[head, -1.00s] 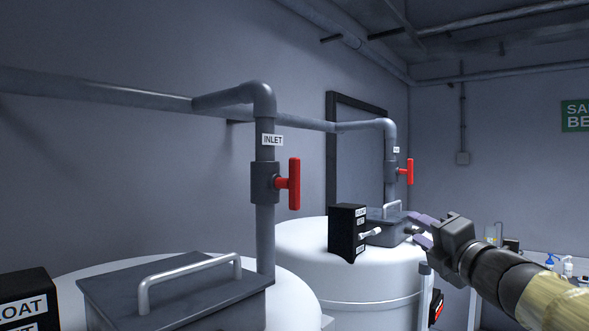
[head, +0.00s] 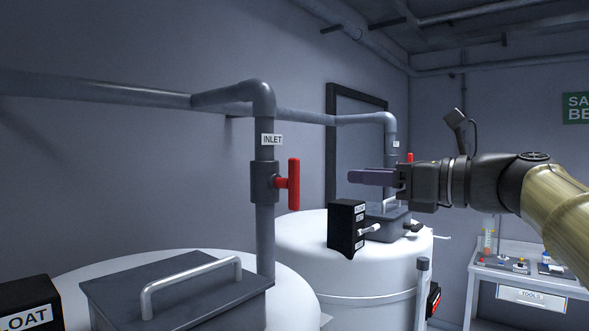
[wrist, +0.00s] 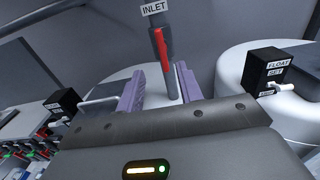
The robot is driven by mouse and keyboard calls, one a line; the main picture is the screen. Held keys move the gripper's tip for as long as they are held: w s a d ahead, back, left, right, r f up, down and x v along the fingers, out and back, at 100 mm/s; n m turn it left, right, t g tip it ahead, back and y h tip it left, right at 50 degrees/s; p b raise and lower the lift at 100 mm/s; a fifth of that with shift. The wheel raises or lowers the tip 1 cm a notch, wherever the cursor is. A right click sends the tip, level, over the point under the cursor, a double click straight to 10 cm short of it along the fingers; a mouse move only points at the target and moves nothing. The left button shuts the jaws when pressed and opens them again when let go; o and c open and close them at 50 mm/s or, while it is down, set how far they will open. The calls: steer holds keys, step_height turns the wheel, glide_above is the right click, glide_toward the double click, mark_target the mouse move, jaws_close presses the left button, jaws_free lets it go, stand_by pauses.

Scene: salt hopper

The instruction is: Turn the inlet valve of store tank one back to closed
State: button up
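The nearer inlet valve has a red handle (head: 294,184) standing upright, parallel to its grey pipe (head: 265,230), under an INLET label (head: 272,140). The red handle also shows upright in the wrist view (wrist: 161,48). A second inlet valve handle (head: 410,158) is mostly hidden behind my gripper. My gripper (head: 352,177) points left, to the right of the nearer handle and apart from it. In the wrist view its purple fingers (wrist: 160,75) are spread and empty, with the handle ahead between them. No tank number is readable.
The near white tank (head: 300,276) has a grey hatch with a metal handle (head: 190,280). The far white tank (head: 300,240) carries a black FLOAT box (head: 346,228) and a hatch. A tools bench (head: 520,285) stands at right. Air between gripper and nearer valve looks clear.

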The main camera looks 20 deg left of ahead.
mark_target(299, 171)
steer(key=p+x, duration=0.6)
steer(key=x, duration=1)
jaws_close()
